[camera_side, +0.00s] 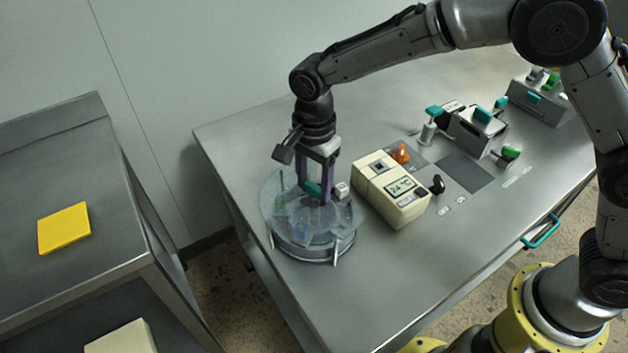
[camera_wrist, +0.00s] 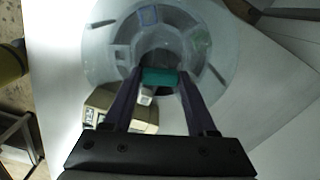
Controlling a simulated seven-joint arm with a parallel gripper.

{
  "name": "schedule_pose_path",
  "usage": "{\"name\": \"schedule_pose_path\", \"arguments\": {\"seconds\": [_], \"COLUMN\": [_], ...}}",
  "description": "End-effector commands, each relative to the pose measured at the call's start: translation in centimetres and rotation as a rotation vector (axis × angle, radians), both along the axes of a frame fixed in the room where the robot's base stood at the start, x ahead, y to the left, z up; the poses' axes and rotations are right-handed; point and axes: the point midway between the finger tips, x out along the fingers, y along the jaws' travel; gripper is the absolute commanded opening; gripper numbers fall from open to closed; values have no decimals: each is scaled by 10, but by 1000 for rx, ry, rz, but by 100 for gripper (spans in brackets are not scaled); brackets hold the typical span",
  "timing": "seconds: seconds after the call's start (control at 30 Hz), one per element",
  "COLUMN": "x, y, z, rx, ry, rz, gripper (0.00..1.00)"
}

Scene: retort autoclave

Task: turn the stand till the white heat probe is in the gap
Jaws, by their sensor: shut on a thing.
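The stand (camera_side: 312,244) is a round, see-through carousel with pockets around its top, near the table's front left corner. It also fills the upper middle of the wrist view (camera_wrist: 105,62). My gripper (camera_side: 316,194) reaches down over its middle. Its purple fingers are shut on a teal handle (camera_side: 312,188), which lies between the fingertips in the wrist view (camera_wrist: 160,77). A small whitish block (camera_side: 342,189), possibly the white heat probe, shows at the stand's rim beside the fingers. The fingers hide part of the stand, and I cannot make out the gap.
A cream box with a display reading 24 °C (camera_side: 391,189) stands close on the stand's right. An orange knob (camera_side: 401,153) and grey fixtures with teal and green handles (camera_side: 479,130) are farther back. A yellow pad (camera_side: 64,228) lies on a separate left bench.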

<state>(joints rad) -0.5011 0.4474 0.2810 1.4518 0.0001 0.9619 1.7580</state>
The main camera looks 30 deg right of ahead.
Motion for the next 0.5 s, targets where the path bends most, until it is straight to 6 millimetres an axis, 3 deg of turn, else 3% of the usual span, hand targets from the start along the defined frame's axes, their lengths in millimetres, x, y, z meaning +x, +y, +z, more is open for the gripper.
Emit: {"name": "schedule_pose_path", "arguments": {"seconds": [0.3,0.33,0.5], "x": [1,1,1], "y": [0,0,0], "z": [2,2,1], "rx": [1,1,1], "ry": [-5,-5,-3], "rz": [0,0,0], "gripper": [0,61,88]}}
